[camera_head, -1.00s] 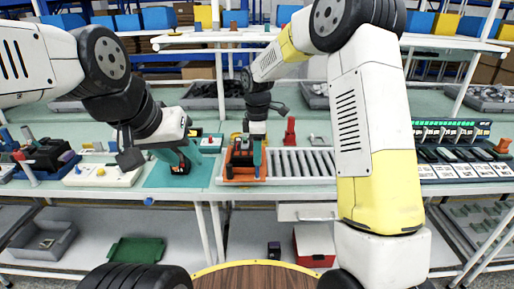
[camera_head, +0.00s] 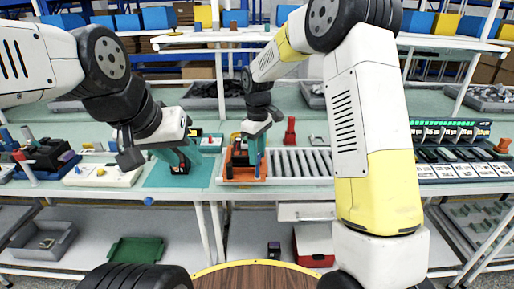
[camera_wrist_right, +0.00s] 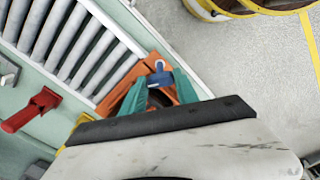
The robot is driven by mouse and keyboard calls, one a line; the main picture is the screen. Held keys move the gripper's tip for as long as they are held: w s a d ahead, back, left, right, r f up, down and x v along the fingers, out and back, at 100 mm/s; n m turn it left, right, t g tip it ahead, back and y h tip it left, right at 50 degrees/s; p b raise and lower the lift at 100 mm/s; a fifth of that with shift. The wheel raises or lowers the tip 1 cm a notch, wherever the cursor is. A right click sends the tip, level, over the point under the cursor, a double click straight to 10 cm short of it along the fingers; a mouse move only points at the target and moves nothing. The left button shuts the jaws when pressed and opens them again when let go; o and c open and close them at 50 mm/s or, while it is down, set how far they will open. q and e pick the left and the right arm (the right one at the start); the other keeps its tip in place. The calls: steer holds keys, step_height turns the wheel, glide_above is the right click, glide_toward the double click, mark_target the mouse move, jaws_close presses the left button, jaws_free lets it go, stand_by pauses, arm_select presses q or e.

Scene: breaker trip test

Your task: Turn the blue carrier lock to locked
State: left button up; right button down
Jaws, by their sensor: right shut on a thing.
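The blue carrier lock (camera_wrist_right: 160,79) shows in the right wrist view between the teal fingertips of my right gripper (camera_wrist_right: 153,94), on the orange carrier (camera_wrist_right: 112,103). My right gripper is shut on it. In the head view, the orange carrier (camera_head: 228,181) lies at the left end of the rollers, with my right gripper (camera_head: 251,166) over it; the lock is hidden there. I cannot read the lock's position. My left gripper (camera_head: 181,163) is low over the teal mat (camera_head: 158,181), at a small dark object; its jaw gap is unclear.
A roller conveyor (camera_head: 303,163) runs right of the carrier. A red handle (camera_head: 290,131) stands behind it, also in the right wrist view (camera_wrist_right: 31,109). A lit breaker rack (camera_head: 451,131) stands at the right.

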steer(key=m, duration=0.6)
steer(key=shift+m, duration=0.3)
steer(key=m, duration=0.5)
stand_by(0.4)
steer(key=c, duration=0.9)
jaws_free()
steer(key=shift+r, duration=0.1)
step_height(320, 180, up, 8)
steer(key=shift+f, duration=0.15)
